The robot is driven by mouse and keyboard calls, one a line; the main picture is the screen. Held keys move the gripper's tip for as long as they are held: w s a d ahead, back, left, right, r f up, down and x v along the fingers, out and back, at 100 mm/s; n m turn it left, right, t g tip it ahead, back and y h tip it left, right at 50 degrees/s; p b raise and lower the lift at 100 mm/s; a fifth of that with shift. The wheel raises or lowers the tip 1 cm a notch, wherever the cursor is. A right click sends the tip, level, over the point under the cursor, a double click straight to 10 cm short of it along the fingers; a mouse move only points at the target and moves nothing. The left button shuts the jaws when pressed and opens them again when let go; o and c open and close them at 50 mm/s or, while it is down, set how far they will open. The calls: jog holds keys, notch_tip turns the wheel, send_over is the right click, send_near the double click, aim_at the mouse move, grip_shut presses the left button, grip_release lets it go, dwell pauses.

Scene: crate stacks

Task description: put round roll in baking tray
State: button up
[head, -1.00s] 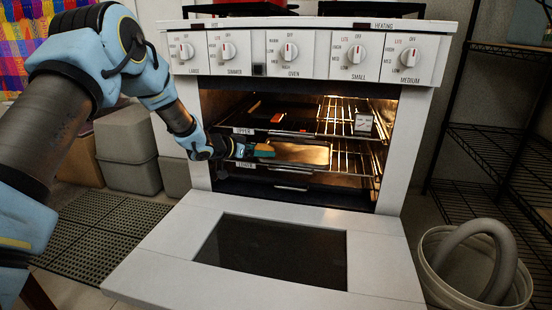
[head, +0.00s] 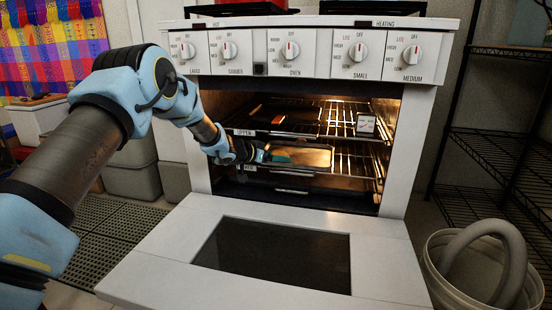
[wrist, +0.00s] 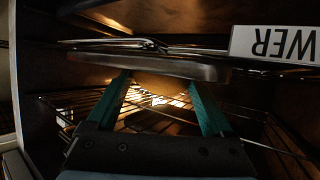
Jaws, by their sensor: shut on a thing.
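My gripper (head: 274,157) reaches into the left side of the open oven at the lower rack. In the wrist view, its teal fingers (wrist: 160,98) are apart, with a tan-brown surface between them. I take this to be the round roll (wrist: 160,86); it is mostly hidden and dimly lit. In the head view the roll cannot be made out. A flat metal baking tray (head: 313,157) lies on the lower rack beside the fingertips. In the wrist view a dark tray edge (wrist: 150,68) runs across just beyond the fingertips.
The oven door (head: 390,245) is folded down in front. An upper rack (head: 335,120) holds a dark tray, close above my gripper. A white label (wrist: 275,44) shows upside down in the wrist view. A white bucket (head: 440,270) stands at the right; wire shelves (head: 495,140) are behind it.

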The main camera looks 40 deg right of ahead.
jog(key=o, duration=1.1)
jog(key=shift+a+r, duration=0.2)
jog(key=shift+a, duration=0.15)
jog(key=p+v, duration=0.3)
jog(key=v, duration=0.8)
jog(key=shift+w+a+r, duration=0.1)
jog(key=shift+a, duration=0.05)
